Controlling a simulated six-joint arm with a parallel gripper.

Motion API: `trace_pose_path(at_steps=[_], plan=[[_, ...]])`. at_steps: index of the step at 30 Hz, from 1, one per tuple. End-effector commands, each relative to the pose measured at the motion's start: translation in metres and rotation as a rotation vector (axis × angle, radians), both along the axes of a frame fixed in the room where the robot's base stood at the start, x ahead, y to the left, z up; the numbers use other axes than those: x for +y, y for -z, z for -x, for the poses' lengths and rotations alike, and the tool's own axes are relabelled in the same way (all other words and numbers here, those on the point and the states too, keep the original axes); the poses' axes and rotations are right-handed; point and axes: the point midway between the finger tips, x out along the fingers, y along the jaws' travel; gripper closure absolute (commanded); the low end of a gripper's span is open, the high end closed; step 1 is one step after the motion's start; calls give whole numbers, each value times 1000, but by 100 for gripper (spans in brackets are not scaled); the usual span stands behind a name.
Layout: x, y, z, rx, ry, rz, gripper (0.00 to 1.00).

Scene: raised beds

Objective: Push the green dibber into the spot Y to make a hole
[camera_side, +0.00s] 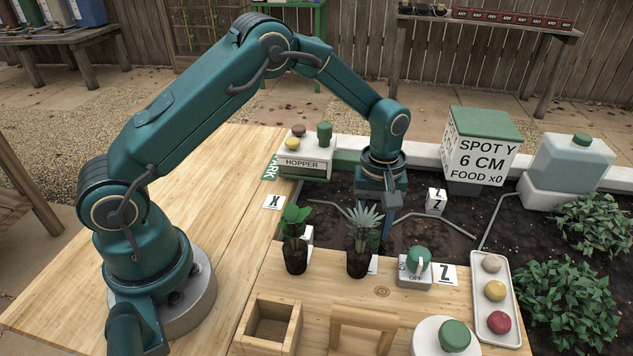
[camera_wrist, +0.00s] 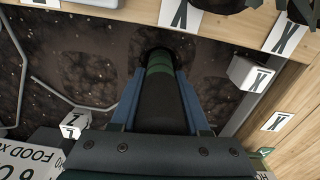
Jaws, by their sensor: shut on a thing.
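My gripper (camera_wrist: 160,78) is shut on the green dibber (camera_wrist: 161,68), a dark shaft with a green band, pointing down at the soil. In the wrist view its far end meets a dark round patch in the soil (camera_wrist: 98,98); I cannot tell how deep it sits. In the side view my gripper (camera_side: 388,205) is low over the bed, behind the potted plants, and the dibber's tip is hidden. A sign box (camera_side: 480,150) reads "SPOT Y 6 CM FOOD x0". No Y marker can be made out on the soil.
A Z block (camera_side: 436,201) and grey pipes (camera_side: 437,219) lie close to my gripper in the bed. A hopper (camera_side: 305,160) stands behind, and a tray (camera_side: 497,337) of coloured knobs is at right.

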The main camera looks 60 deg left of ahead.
Motion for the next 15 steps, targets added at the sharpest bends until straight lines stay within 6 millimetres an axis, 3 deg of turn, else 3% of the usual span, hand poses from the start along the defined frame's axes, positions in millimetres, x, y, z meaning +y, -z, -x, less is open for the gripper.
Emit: trace_pose_path(at_steps=[15], plan=[[0, -36, 0, -3, 0, 0, 100]])
